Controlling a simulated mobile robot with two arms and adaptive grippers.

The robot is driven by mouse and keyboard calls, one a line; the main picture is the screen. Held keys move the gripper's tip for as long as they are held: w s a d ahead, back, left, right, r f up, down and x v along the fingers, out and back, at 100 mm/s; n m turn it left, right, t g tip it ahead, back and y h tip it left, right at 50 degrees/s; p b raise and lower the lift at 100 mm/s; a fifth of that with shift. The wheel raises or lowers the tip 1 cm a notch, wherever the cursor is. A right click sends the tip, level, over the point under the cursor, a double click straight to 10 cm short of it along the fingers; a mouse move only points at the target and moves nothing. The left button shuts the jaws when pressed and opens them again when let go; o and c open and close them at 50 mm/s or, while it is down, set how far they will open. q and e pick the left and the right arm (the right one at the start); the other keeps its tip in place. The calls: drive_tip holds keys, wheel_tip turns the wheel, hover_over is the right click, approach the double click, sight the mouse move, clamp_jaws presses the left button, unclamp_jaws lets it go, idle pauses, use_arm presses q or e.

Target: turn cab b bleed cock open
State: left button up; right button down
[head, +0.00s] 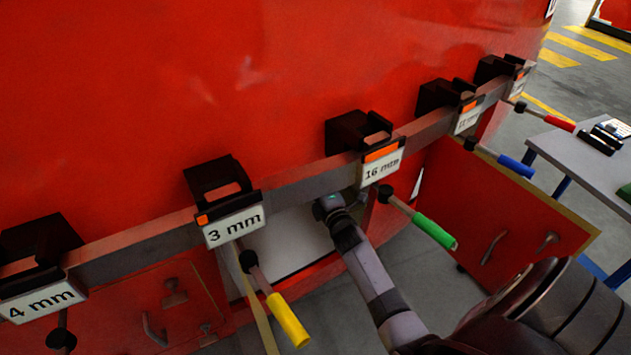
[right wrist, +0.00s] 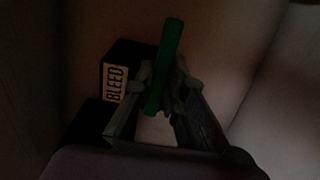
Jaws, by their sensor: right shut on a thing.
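In the right wrist view, a dark green bar-shaped handle (right wrist: 171,48) stands nearly upright in the picture, its top leaning slightly right. My right gripper (right wrist: 164,85) is shut on the green handle. The view is dark, and the handle's pivot is hidden by the fingers. In the head view my right arm reaches into an open compartment (head: 290,240) below the rail; its fingers and the handle are hidden there. My left gripper is not in view.
A grey rail (head: 300,187) crosses the red nose, with black brackets and gap labels. Levers with yellow (head: 288,320), green (head: 434,231), blue (head: 515,165) and red (head: 559,122) grips hang below it. An open red door (head: 500,200) stands right of my arm, before a table (head: 590,160).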

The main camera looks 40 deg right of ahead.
drive_tip(key=c, duration=1.6)
unclamp_jaws()
drive_tip(key=shift+s, duration=0.1)
drive_tip(key=v, duration=1.2)
